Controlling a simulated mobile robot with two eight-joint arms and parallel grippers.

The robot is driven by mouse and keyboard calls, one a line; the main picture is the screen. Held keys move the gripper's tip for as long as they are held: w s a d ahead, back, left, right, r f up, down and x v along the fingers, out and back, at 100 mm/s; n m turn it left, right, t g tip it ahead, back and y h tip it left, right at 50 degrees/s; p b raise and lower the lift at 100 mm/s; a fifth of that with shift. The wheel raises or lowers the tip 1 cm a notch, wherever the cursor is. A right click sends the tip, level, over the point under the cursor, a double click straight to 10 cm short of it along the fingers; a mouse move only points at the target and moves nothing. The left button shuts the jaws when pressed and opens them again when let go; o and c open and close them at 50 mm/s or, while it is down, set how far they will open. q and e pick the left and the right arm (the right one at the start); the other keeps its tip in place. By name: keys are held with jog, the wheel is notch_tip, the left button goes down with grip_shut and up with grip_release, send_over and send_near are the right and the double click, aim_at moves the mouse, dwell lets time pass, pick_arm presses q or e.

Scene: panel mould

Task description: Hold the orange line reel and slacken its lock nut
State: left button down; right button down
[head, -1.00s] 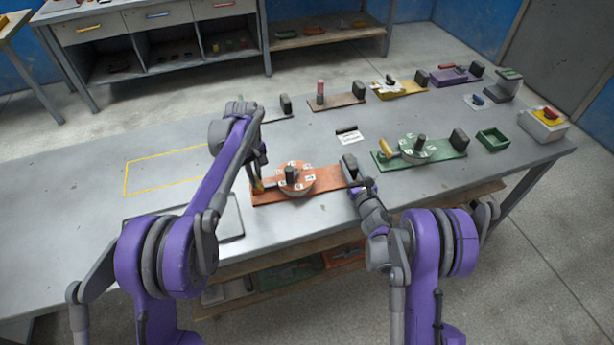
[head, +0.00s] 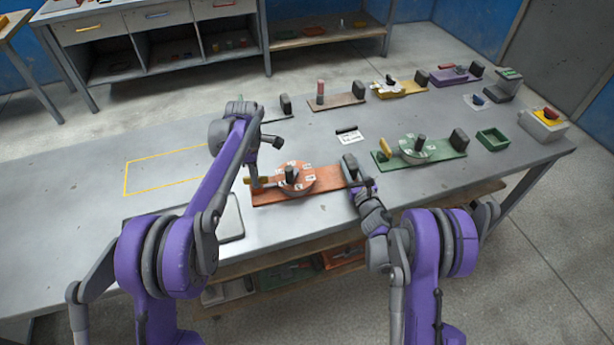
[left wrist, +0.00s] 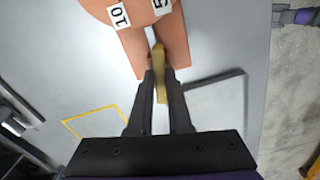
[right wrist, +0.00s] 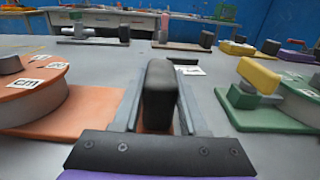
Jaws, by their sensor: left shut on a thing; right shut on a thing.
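The orange line reel (head: 298,178) is a round disc with white number labels and a dark centre post, on an orange base plate (head: 310,196). A yellow lever (head: 264,181) sits at the plate's left end; I take it as the lock nut's handle. My left gripper (head: 252,178) reaches down from above, shut on this lever; the left wrist view shows the yellow piece (left wrist: 158,58) between its fingers. My right gripper (head: 352,172) is shut on the black upright block (right wrist: 160,92) at the plate's right end. The nut itself is hidden.
A green reel (head: 416,150) on its own plate stands to the right, near my right gripper. More coloured plates line the bench's back. A green tray (head: 493,139) and a button box (head: 544,124) are at the right. The bench's left, with a yellow outline (head: 126,178), is clear.

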pick_arm(q)
jog(key=n, duration=0.6)
dwell(0.5)
jog(key=c, duration=0.8)
grip_release()
jog(key=shift+c, duration=0.2)
notch_tip(320, 180, up, 12)
